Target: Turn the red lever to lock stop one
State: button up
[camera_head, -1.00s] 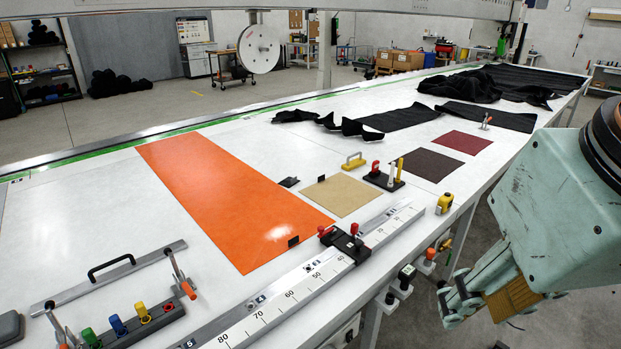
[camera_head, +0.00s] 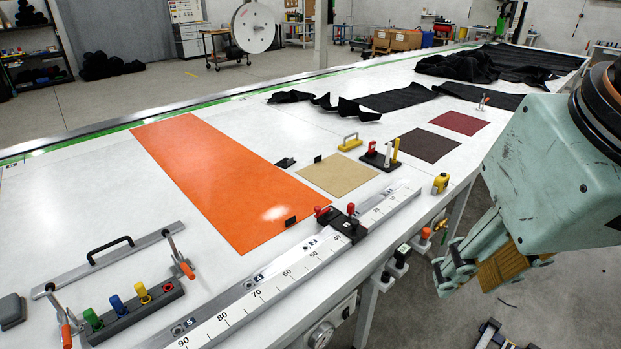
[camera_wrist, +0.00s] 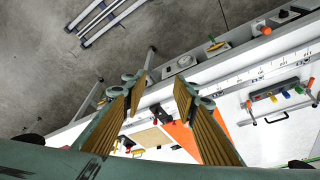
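A black clamp block (camera_head: 341,224) sits across the white measuring rail (camera_head: 275,290) on the table. It carries two red parts, a left one (camera_head: 322,211) lying lower and a right knob (camera_head: 350,208); I cannot tell for sure which is the task's lever. My gripper (camera_head: 457,268) hangs beyond the table's right edge, apart from the block. In the wrist view, my gripper (camera_wrist: 156,92) is open and empty, its padded fingers wide apart. A dark block (camera_wrist: 160,113) shows between them, farther off.
An orange sheet (camera_head: 215,180) lies behind the rail. A black base (camera_head: 380,160) with red, white and yellow handles stands farther back. Buttons (camera_head: 402,252) and a dial (camera_head: 321,334) line the table's edge. Toggle clamps (camera_head: 178,253) stand at left. Floor beneath my gripper is mostly clear.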

jog(key=w+a+r+n+g+p, duration=0.1)
jog(key=w+r+p, duration=0.1)
jog(key=w, duration=0.6)
jog(key=w+a+r+p, duration=0.1)
jog(key=w+r, duration=0.1)
jog(key=w, duration=0.5)
jog(key=n+g+p, duration=0.3)
jog(key=n+p, duration=0.1)
jog(key=p, duration=0.6)
send_over(318, 207)
notch_tip(318, 207, down, 20)
jog(key=shift+f, duration=0.2)
jog(key=shift+s+f, duration=0.1)
jog(key=shift+f+p, duration=0.35)
jog(key=shift+f, duration=6.45)
jog(key=shift+c, duration=0.8)
jog(key=shift+a, duration=0.1)
jog(key=c, duration=0.7)
